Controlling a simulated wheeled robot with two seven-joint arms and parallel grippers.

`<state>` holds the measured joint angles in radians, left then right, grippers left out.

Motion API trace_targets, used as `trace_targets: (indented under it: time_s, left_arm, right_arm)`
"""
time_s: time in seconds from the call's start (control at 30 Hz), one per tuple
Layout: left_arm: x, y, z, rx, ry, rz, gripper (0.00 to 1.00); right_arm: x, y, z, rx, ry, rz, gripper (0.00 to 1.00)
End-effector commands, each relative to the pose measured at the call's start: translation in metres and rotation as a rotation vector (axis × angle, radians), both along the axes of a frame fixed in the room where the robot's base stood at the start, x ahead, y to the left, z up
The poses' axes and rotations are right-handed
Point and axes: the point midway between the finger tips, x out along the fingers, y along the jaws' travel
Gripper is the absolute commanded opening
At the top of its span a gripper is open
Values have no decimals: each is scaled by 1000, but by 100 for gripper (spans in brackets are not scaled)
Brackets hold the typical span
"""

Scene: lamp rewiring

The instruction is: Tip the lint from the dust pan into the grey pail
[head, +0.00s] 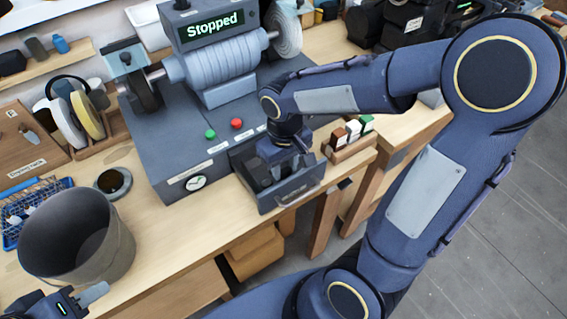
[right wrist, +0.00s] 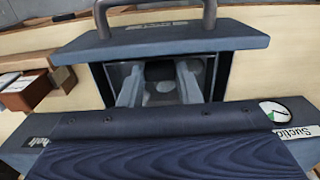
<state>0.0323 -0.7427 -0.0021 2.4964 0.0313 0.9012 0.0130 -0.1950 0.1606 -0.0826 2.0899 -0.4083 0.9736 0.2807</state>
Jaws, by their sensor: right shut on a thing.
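The grey pail (head: 118,245) stands upright and open on the bench at the lower left. Its visible inside looks empty. The dust pan (head: 292,198), a dark drawer-like box with a front handle, sticks out from the front of the grey machine. In the right wrist view its front panel (right wrist: 235,38) and handle lie beyond my fingers. My right gripper (right wrist: 160,85) reaches down into the pan and is shut on part of it, though the contact is unclear. Pale lumps, perhaps lint (right wrist: 165,88), show between the fingers. My left gripper (head: 82,298) is beside the pail's near side, partly cut off.
The machine (head: 155,170) has a "Stopped" display (head: 215,25), buttons and a gauge. A small round dish (head: 114,182) and a blue basket (head: 35,195) lie near the pail. A wooden block holder (head: 350,145) stands right of the pan. Bench between pail and pan is clear.

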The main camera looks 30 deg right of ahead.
Motion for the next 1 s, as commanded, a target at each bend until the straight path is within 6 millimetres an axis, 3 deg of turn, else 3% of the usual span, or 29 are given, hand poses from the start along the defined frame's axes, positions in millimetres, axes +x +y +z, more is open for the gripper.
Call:
trace_targets:
  time_s: [1.0]
  left_arm:
    - [0,0,47,0,0,0,36]
  right_arm:
    - [0,0,56,1,-2,0,8]
